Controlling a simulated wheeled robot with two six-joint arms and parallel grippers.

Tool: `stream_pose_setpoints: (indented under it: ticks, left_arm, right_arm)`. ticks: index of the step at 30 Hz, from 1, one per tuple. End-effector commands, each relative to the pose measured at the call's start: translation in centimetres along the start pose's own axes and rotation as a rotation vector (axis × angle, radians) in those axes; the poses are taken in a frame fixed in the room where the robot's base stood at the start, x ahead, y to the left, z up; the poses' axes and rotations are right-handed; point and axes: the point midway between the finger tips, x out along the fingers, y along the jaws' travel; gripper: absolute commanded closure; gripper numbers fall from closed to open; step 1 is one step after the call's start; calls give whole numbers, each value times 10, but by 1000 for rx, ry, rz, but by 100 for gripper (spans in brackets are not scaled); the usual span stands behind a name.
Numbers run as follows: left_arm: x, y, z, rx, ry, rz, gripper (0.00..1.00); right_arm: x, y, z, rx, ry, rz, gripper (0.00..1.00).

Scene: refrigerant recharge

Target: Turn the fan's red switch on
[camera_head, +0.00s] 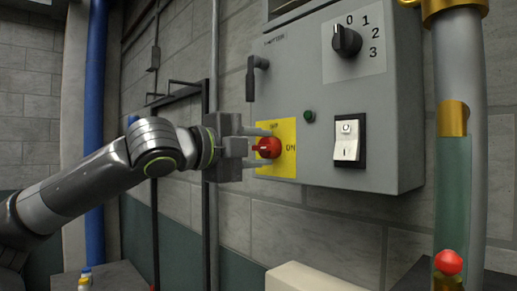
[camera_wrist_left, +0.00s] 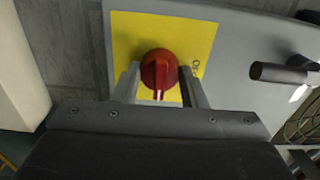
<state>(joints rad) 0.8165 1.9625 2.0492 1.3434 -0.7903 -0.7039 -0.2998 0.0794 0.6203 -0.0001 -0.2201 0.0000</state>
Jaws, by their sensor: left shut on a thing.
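The red switch (camera_head: 268,148) is a round rotary knob on a yellow plate (camera_head: 286,166) on the front of the grey control box (camera_head: 420,120). "ON" is printed to the right of the knob; the label above it is partly unclear. My left gripper (camera_head: 262,148) is at the knob, one finger above and one below it in the head view. In the left wrist view the red knob (camera_wrist_left: 158,70) sits between the two fingertips (camera_wrist_left: 160,82), its ridge with a pale mark pointing toward the gripper. The left gripper is shut on the knob. My right gripper is not in view.
The box also carries a black 0-1-2-3 dial (camera_head: 346,40), a white rocker switch (camera_head: 347,140), a green button (camera_head: 309,116) and a black handle (camera_head: 256,77) on its left. A clear pipe with brass fittings (camera_head: 453,118) stands at right, a blue pipe (camera_head: 95,100) at left.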

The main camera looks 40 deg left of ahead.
Motion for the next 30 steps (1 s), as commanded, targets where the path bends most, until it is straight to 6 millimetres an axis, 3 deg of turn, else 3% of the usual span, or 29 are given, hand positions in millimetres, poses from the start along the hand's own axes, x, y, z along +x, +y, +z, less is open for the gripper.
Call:
stream_pose_setpoints:
  ticks: [17,18,23,30]
  left_arm:
    - [0,1,0,36,1,3,84]
    - [0,1,0,36,1,3,60]
    - [0,1,0,36,0,2,40]
    - [0,1,0,35,0,1,40]
  right_arm:
    - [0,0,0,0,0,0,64]
    - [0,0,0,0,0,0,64]
    - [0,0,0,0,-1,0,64]
    - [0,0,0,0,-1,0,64]
